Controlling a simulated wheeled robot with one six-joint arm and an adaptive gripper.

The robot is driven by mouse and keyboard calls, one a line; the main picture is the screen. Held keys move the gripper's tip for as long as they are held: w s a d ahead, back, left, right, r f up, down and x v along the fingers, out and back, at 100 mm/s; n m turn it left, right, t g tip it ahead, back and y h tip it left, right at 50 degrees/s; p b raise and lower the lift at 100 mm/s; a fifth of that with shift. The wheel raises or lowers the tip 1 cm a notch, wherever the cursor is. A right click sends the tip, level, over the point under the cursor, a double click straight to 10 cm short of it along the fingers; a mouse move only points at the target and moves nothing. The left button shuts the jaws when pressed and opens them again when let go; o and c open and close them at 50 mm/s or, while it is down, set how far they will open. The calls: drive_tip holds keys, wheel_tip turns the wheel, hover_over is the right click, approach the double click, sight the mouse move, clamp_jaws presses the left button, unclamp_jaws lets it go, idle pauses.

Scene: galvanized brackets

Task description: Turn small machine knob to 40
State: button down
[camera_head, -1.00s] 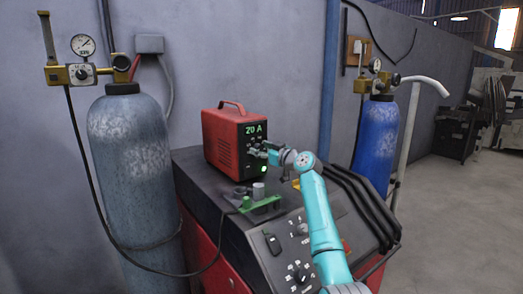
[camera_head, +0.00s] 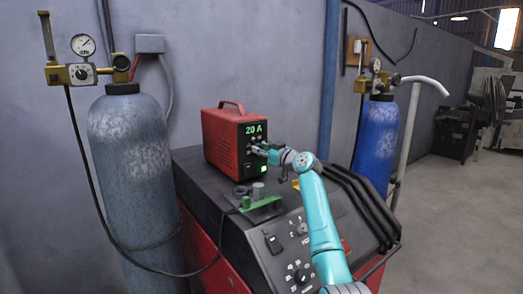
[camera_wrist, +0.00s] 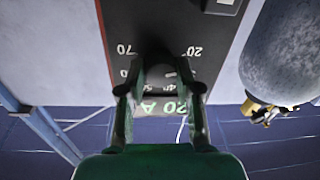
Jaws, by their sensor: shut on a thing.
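The small red machine (camera_head: 228,140) stands on top of the larger welding machine, with a green display (camera_head: 254,129) reading 20 A. Its dark round knob (camera_wrist: 160,70) sits on the black front panel, with printed numbers around it, including 70 and 20. My gripper (camera_head: 262,150) reaches the front panel from the right. In the wrist view my gripper (camera_wrist: 160,92) has one finger on each side of the knob and is shut on it. The knob's pointer is hard to make out, and the fingers cover part of the scale.
The larger machine (camera_head: 225,205) has its own knobs and switch on its sloped front. A green fixture (camera_head: 262,204) lies on its top near my arm. A grey gas cylinder (camera_head: 130,180) stands left, a blue one (camera_head: 377,140) right.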

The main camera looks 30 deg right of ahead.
drive_tip(key=shift+f+m+t+h, duration=0.1)
drive_tip(key=shift+m+t+h, duration=0.15)
drive_tip(key=shift+m, duration=4.15)
drive_tip(key=shift+f+m+t+h, duration=0.15)
drive_tip(key=shift+m+h, duration=0.2)
drive_tip(key=shift+m, duration=4.05)
drive_tip(key=c, duration=0.8)
unclamp_jaws()
drive_tip(key=s, duration=1.2)
drive_tip(key=shift+d+f, duration=0.25)
drive_tip(key=shift+f, duration=0.15)
